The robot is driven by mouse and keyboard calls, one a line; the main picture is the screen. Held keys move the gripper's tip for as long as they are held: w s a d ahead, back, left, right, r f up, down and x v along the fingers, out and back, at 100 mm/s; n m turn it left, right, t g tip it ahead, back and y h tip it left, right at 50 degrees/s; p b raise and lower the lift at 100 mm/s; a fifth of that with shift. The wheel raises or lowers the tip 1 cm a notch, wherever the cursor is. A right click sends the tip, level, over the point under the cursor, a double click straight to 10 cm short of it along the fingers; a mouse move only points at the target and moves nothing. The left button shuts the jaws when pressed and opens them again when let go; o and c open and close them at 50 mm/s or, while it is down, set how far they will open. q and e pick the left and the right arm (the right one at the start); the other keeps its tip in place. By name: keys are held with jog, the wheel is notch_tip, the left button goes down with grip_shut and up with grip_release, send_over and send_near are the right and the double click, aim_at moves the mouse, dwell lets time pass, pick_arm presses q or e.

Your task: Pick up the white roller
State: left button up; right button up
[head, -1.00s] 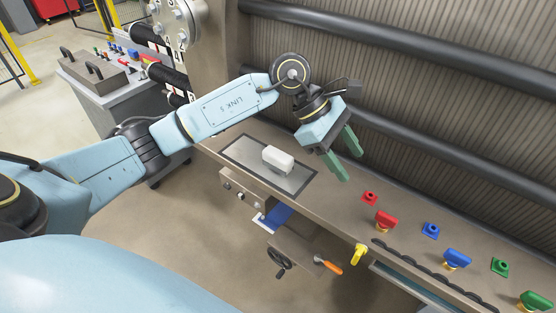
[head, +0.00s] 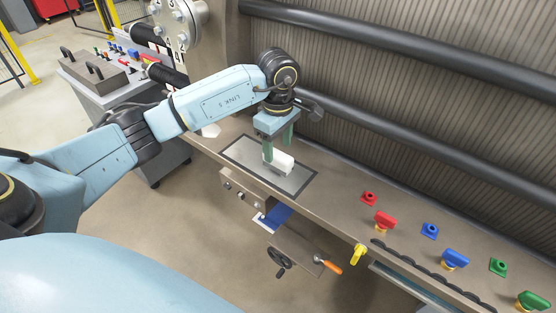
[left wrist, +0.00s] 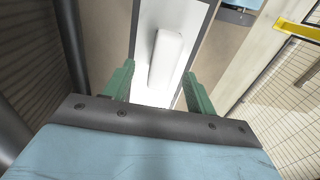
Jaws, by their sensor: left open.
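The white roller (head: 284,165) lies on a grey plate with a dark border (head: 300,182) on the bench. My left gripper (head: 278,150) points down just above the roller, with its green fingers open. In the head view one finger overlaps the roller's left end. In the left wrist view the roller (left wrist: 167,58) lies between and beyond the two fingertips of the left gripper (left wrist: 158,80); I cannot tell whether either finger touches it. My right gripper is not in view.
Red, blue and green knobs (head: 455,258) line the bench to the right. A yellow knob (head: 359,254) and an orange-handled tool (head: 328,265) are at the front. A ribbed wall with black pipes (head: 420,66) stands behind. A grey control console (head: 100,75) is at the left.

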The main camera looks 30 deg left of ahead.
aim_at(278, 154)
pick_arm(q)
jog(key=f, duration=0.2)
jog(key=f+p, duration=0.1)
jog(key=f, duration=0.2)
jog(key=shift+s+d+f, duration=0.1)
jog(key=shift+s+d, duration=0.05)
jog(key=shift+s, duration=0.05)
jog(key=c, duration=1.2)
jog(key=shift+o, duration=0.2)
jog(key=shift+r+b, duration=0.5)
jog(key=shift+r, duration=4.55)
